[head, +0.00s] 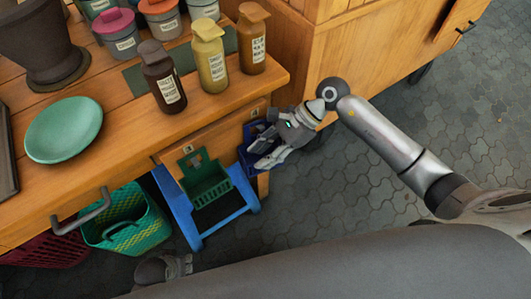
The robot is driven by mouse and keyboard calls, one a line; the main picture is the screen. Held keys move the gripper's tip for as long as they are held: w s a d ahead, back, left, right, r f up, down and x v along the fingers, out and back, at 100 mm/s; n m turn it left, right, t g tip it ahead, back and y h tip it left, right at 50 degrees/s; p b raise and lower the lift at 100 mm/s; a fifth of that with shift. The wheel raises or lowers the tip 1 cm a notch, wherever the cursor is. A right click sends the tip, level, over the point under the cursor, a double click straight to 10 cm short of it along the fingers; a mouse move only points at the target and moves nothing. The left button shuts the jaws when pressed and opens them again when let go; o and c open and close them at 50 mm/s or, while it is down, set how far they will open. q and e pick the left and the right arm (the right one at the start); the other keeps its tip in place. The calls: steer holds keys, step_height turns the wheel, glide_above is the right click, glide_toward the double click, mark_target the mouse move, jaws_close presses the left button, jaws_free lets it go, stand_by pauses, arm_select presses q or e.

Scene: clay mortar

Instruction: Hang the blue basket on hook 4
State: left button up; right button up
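The dark blue basket (246,163) is at the right end of the table's front, beside the table leg and partly hidden behind my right gripper. A small label plate (256,112) shows just above it; I cannot read its number or tell whether the basket hangs on a hook there. My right gripper (262,152) is at the basket, with its fingers apart and pointing left across it. I cannot tell whether they touch it. My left gripper (165,268) shows only in part at the bottom, below the table's front, and its fingers are not clear.
A green basket (207,182) hangs on the table's front, with a blue stool (202,226) below. A teal basket (125,220) and a dark red basket (45,250) are on the left. Bottles (210,65) and a plate (64,130) stand on the tabletop. The floor at right is clear.

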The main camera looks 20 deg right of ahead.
steer(key=shift+s, duration=0.15)
steer(key=shift+d, duration=0.15)
arm_select(q)
steer(key=shift+s+d+f, duration=0.1)
steer(key=shift+s, duration=0.25)
arm_select(e)
steer(key=v, duration=1.2)
